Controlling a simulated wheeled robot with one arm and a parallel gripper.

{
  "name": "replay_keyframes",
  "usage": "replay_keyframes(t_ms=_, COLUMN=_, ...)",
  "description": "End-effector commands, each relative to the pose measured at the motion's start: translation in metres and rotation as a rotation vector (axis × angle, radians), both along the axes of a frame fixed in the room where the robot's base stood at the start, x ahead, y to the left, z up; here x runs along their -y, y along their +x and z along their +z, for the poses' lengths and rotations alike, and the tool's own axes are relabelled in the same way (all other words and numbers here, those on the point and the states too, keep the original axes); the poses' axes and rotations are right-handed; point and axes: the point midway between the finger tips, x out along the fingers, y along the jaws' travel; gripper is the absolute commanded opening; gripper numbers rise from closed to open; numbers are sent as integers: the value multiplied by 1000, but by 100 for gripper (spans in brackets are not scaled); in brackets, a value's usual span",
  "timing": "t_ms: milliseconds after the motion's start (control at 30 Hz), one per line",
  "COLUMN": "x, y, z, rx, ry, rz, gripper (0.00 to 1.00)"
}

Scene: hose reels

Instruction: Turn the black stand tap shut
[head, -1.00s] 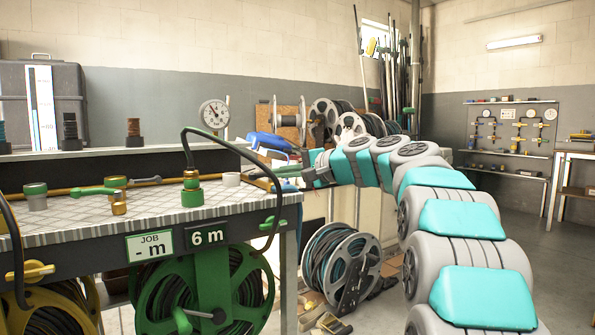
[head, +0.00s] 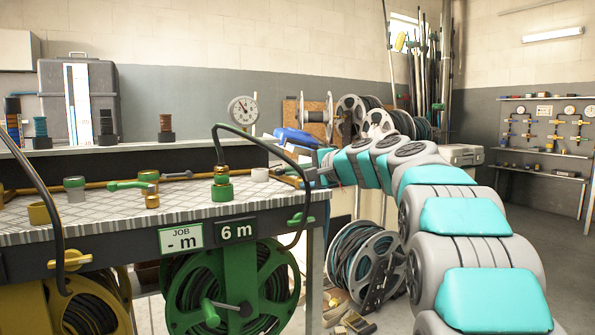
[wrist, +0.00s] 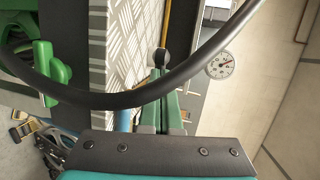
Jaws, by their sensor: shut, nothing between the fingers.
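A small dark-handled lever (head: 178,176) lies low at the back of the bench top, by a brass fitting. I cannot tell whether it is the black stand tap. In the wrist view my green fingers (wrist: 160,75) are together and empty. A dark round thing (wrist: 161,57) shows at their tips; I cannot tell if they touch it.
A black hose (wrist: 130,98) arches across the wrist view, close in front. The bench (head: 110,225) carries a green-lever brass tap (head: 150,190) and a green hose fitting (head: 222,188). A green lever (head: 300,217) sits on its front edge. A gauge (head: 242,110) stands behind.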

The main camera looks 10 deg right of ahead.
Motion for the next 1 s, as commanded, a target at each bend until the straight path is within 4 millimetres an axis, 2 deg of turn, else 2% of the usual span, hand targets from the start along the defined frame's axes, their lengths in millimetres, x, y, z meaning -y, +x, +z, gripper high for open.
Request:
replay_keyframes(t_ms=100, x=-9, y=0, z=2, rx=-2, ry=-1, rz=-67, gripper=0)
replay_keyframes(t_ms=500, x=-17, y=7, z=3, rx=1, ry=-3, rz=-270, gripper=0)
replay_keyframes(t_ms=1000, x=-16, y=8, z=1, rx=1, ry=-2, rz=-289, gripper=0)
